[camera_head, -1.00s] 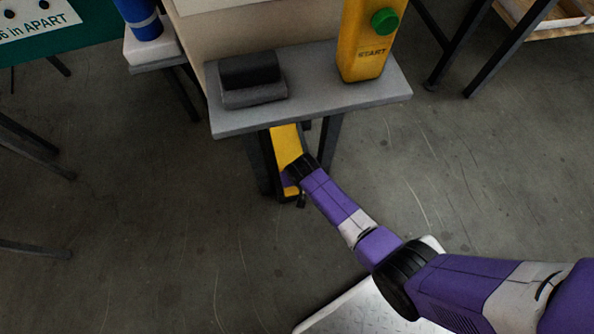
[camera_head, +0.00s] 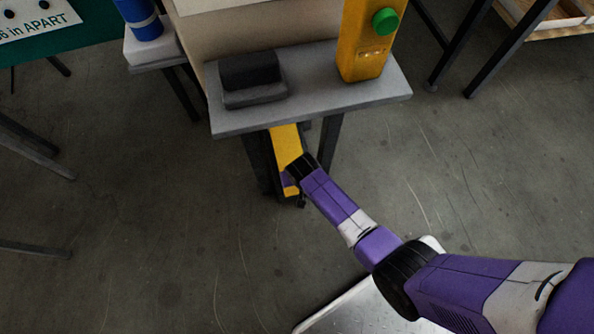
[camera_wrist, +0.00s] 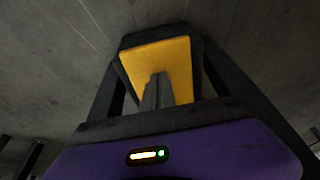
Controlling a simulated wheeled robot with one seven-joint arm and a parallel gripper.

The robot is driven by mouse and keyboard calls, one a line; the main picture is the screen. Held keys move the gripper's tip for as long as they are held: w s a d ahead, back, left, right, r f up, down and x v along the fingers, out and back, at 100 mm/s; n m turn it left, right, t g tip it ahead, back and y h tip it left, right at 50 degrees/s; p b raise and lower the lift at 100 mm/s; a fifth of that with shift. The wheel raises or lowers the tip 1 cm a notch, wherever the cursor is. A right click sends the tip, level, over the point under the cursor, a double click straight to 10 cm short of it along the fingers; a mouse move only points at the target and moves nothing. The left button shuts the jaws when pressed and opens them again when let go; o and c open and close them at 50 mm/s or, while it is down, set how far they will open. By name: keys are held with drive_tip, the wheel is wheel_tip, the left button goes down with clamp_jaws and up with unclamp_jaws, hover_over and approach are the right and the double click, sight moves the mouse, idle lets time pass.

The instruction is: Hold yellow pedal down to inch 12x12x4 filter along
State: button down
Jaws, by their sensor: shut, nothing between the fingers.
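The yellow pedal (camera_head: 285,145) is low under the front of the grey table, in a dark frame. It fills the middle of the wrist view (camera_wrist: 172,58). My gripper (camera_head: 291,184) reaches in from the right at the pedal's lower part. In the wrist view its dark fingers (camera_wrist: 157,90) are together, with nothing between them, and their tips overlap the pedal face. They look to be at or against it; how far the pedal is pressed cannot be told. A pale box-like edge (camera_head: 205,5) shows at the top of the head view; whether it is the filter is unclear.
The grey table (camera_head: 330,105) overhangs the pedal, its dark legs close to my gripper. On it stand a black block (camera_head: 252,75) and a yellow post with a green START button (camera_head: 385,21). A blue cylinder (camera_head: 145,25) is at upper left.

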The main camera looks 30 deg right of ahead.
drive_tip(key=shift+s+a+f, duration=0.15)
drive_tip(key=shift+s+f, duration=0.3)
drive_tip(key=shift+f, duration=0.2)
drive_tip(key=shift+r+p, duration=0.65)
drive_tip(key=shift+p, duration=0.15)
wheel_tip(320, 180, up, 4)
drive_tip(key=p, duration=0.3)
drive_tip(key=shift+w+p, duration=0.1)
drive_tip(key=shift+p, duration=0.25)
drive_tip(key=p+v, duration=0.5)
drive_tip(key=v, duration=0.4)
drive_tip(key=shift+s+a+r, duration=0.15)
drive_tip(key=shift+s+r, duration=0.1)
drive_tip(key=shift+s, duration=0.25)
